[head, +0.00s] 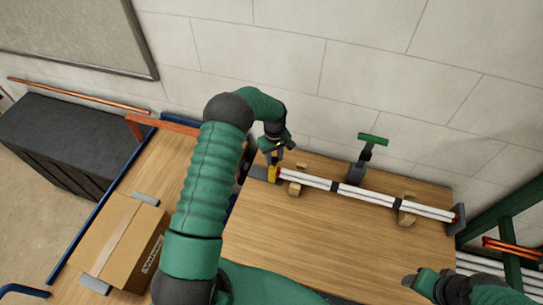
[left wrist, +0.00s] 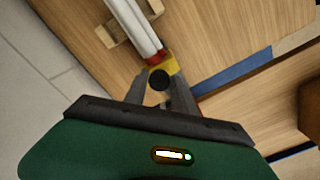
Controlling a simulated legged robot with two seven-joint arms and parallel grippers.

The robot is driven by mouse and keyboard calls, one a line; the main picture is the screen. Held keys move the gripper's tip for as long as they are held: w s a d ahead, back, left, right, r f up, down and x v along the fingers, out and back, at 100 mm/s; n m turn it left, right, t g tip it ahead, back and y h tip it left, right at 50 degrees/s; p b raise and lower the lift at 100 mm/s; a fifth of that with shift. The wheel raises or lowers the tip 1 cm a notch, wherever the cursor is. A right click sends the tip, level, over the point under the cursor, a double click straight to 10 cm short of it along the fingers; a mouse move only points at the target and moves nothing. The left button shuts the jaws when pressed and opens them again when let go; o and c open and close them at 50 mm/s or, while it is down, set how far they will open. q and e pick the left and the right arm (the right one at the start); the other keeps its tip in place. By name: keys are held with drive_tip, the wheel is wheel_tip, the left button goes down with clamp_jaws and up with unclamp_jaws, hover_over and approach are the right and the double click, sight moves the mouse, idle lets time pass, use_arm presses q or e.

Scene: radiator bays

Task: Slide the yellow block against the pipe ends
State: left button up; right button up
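The yellow block (head: 273,174) stands at the left end of the white pipes (head: 318,183) on the wooden bench, close by their red-capped ends. In the left wrist view the yellow block (left wrist: 165,67) shows just beyond a dark round knob (left wrist: 160,80), beside the red pipe ends (left wrist: 157,57). My left gripper (head: 277,158) is at the block from above, its fingers on either side of the knob (left wrist: 160,95). Whether the fingers touch it I cannot tell. My right gripper (head: 412,281) is at the bottom right, away from the pipes, its fingers partly seen.
Wooden cradles (head: 407,208) carry the pipes, and a grey end stop (head: 458,218) stands at their right end. A green-handled clamp (head: 362,158) rises behind them. A cardboard box (head: 122,240) lies at the left. The bench front is clear.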

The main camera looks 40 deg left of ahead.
use_arm(q)
drive_tip(key=o, duration=0.4)
drive_tip(key=shift+f, duration=0.1)
drive_tip(key=shift+c, duration=0.2)
drive_tip(key=shift+d, duration=0.1)
drive_tip(key=shift+w, duration=0.1)
drive_tip(key=shift+r, duration=0.45)
wheel_tip(320, 180, up, 16)
drive_tip(key=b, duration=0.3)
drive_tip(key=shift+b, duration=0.35)
